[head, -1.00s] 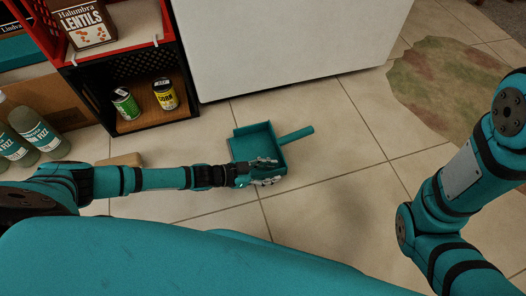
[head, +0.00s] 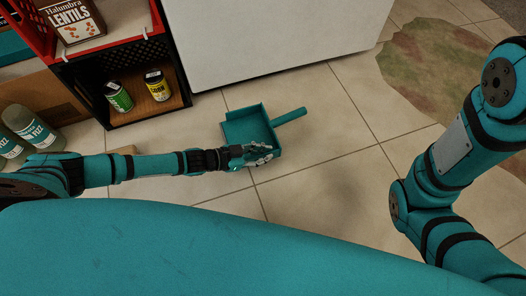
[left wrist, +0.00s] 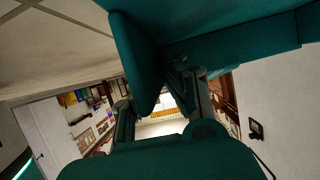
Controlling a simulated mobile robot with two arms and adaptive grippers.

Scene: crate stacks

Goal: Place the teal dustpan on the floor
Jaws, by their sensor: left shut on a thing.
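The teal dustpan (head: 243,130) is in the middle of the head view, over the tiled floor, its open tray facing up and its handle pointing right. My left gripper (head: 258,154) is shut on the dustpan's near wall. In the left wrist view the dustpan (left wrist: 225,30) fills the upper part, and one wall of it runs between the fingers of my left gripper (left wrist: 150,90). I cannot tell whether the dustpan touches the floor or hangs a little above it. My right arm is at the right of the head view, with its gripper out of frame.
A black crate (head: 117,70) with a green can (head: 118,97) and a yellow can (head: 157,86) stands at the left, a red crate (head: 157,14) above it. Bottles (head: 30,128) stand far left. A white block (head: 270,40) is behind. Bare tiles (head: 335,180) lie right of the dustpan.

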